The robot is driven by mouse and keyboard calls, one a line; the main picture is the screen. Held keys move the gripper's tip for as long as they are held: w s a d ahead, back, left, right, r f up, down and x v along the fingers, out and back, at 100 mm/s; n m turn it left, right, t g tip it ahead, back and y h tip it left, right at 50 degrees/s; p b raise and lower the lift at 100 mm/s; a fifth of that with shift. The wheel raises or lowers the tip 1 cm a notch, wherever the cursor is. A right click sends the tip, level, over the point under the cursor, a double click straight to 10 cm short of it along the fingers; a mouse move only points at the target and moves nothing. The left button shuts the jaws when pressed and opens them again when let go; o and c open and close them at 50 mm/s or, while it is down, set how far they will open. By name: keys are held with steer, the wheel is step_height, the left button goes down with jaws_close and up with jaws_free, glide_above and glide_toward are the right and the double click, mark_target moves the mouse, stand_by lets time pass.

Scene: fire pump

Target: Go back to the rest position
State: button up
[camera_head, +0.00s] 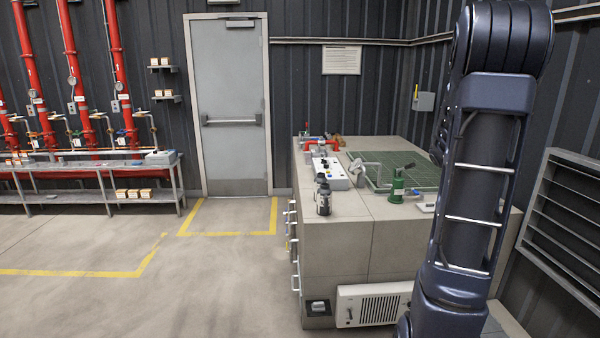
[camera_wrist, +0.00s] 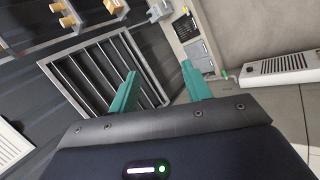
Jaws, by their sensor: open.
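My gripper (camera_wrist: 158,88) shows in the wrist view with two teal fingers spread apart. It is open, and nothing is between the fingers. Beyond it are a louvred wall grille and a wall, seen at a tilt. In the head view my dark blue arm (camera_head: 477,170) rises upright at the right, in front of the workbench. The gripper itself is out of the head view.
A concrete workbench (camera_head: 335,245) carries a green bottle-like tool (camera_head: 397,187), a dark canister (camera_head: 323,198), a white control box (camera_head: 330,172) and a green mat (camera_head: 415,168). A louvred grille (camera_head: 565,215) is at right. Floor at left is clear before a pipe rack (camera_head: 95,170) and door (camera_head: 228,100).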

steer(key=s+a+r+n+t+y, duration=0.1)
steer(key=s+a, duration=0.3)
steer(key=a, duration=0.6)
steer(key=s+a+r+n+t+y, duration=0.2)
steer(key=s+a+r+t+y, duration=0.1)
steer(key=a, duration=0.8)
steer(key=s+a+r+n+t+y, duration=0.1)
steer(key=s+a+r+t+y, duration=0.1)
steer(key=s+a, duration=0.4)
steer(key=a+t, duration=0.1)
steer(key=a, duration=0.4)
steer(key=shift+a+r+t+y, duration=0.25)
steer(key=shift+t+y, duration=0.15)
